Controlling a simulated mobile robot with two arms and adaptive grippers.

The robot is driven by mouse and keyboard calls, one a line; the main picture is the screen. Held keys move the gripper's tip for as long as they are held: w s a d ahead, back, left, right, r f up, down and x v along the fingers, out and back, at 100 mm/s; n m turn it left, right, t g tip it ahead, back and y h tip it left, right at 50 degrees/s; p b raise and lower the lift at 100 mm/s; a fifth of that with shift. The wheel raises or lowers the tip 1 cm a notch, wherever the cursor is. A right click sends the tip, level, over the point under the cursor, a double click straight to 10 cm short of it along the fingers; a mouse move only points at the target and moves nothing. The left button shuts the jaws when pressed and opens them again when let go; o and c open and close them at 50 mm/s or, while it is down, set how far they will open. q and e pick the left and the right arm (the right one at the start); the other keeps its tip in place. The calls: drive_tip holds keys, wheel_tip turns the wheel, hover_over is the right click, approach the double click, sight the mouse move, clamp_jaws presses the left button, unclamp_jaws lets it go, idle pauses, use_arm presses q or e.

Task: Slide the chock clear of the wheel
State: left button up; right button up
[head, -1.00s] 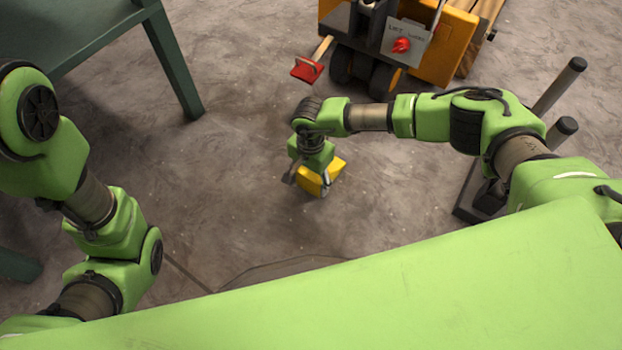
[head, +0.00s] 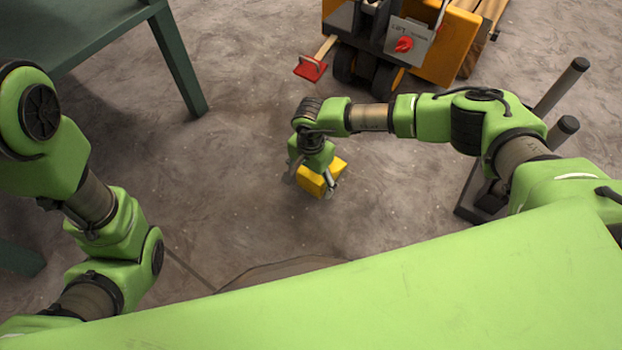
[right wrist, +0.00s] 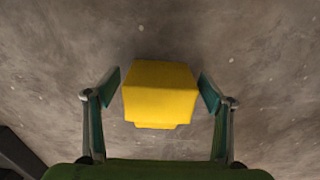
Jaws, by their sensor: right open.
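The yellow chock (head: 318,178) is a blocky piece low over or on the floor; I cannot tell if it touches it. It stands apart from the dark wheels (head: 386,79) of the orange cart. My right gripper (head: 317,182) is over the chock and partly hides it. In the right wrist view the chock (right wrist: 159,92) is between the fingers of my right gripper (right wrist: 160,90). The fingers are open, with a narrow gap on each side. My left arm is at the left; its gripper is out of view.
The orange cart (head: 442,62) stands at the top, with a red handled piece (head: 310,68) on a wooden bar beside its wheels. A dark green table (head: 85,30) is at upper left. A stand with dark posts (head: 562,132) is at right. Floor left of the chock is clear.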

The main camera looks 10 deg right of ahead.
wheel_tip(320, 180, up, 12)
drive_tip(key=shift+f, duration=0.1)
drive_tip(key=shift+s, duration=0.1)
idle(0.7)
